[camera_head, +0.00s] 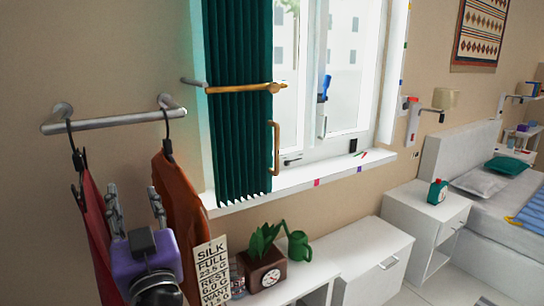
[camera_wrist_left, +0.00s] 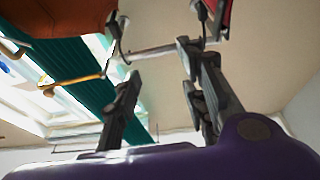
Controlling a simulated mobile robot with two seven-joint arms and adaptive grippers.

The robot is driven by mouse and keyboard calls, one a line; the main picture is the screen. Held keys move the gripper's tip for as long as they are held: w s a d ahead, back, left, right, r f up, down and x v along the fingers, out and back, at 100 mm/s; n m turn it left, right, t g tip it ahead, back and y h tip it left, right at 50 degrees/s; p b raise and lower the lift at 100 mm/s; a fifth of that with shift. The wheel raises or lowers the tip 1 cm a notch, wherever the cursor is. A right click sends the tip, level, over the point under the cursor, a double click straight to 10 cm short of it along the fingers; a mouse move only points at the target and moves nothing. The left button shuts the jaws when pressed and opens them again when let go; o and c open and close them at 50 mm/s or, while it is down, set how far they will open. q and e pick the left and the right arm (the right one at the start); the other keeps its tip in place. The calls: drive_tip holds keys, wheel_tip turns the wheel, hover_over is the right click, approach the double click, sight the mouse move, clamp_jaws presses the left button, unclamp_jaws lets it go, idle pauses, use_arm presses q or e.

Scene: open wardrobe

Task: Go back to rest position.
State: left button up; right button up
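My left gripper (camera_head: 135,205) is at the lower left of the head view, with its two fingers pointing up and spread apart. Nothing shows between the fingertips, and the left wrist view also shows the gripper (camera_wrist_left: 155,65) open and empty. A red garment (camera_head: 93,225) hangs on a hook to the left of the gripper. An orange-brown garment (camera_head: 180,215) hangs on another hook to its right, partly behind the gripper. Both hang from a metal rail (camera_head: 115,120) on the wall, above the gripper. My right gripper is in neither view.
A green curtain (camera_head: 238,110) hangs at the window beside the rail. A printed sign (camera_head: 212,272), a plant in a box with a clock (camera_head: 264,272) and a green watering can (camera_head: 299,246) stand low on a white cabinet (camera_head: 360,250). A bed (camera_head: 500,235) is at the right.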

use_arm(q)
drive_tip(key=s+d+f+m+g+h+p, duration=0.15)
drive_tip(key=f+m+h, duration=0.25)
drive_tip(key=f, duration=1.1)
drive_tip(key=s+d+f+m+g+h, duration=0.1)
drive_tip(key=s+f+m+g+h, duration=0.25)
drive_tip(key=f, duration=1.15)
drive_tip(key=s+d+f+g+h+p, duration=0.1)
drive_tip(key=s+f+g+h, duration=0.3)
drive_tip(key=s+f, duration=1.9)
drive_tip(key=s+d+n+g, duration=0.1)
drive_tip(key=s, duration=0.2)
drive_tip(key=shift+s+d+f, duration=0.15)
drive_tip(key=shift+s+d, duration=0.05)
drive_tip(key=shift+s, duration=0.2)
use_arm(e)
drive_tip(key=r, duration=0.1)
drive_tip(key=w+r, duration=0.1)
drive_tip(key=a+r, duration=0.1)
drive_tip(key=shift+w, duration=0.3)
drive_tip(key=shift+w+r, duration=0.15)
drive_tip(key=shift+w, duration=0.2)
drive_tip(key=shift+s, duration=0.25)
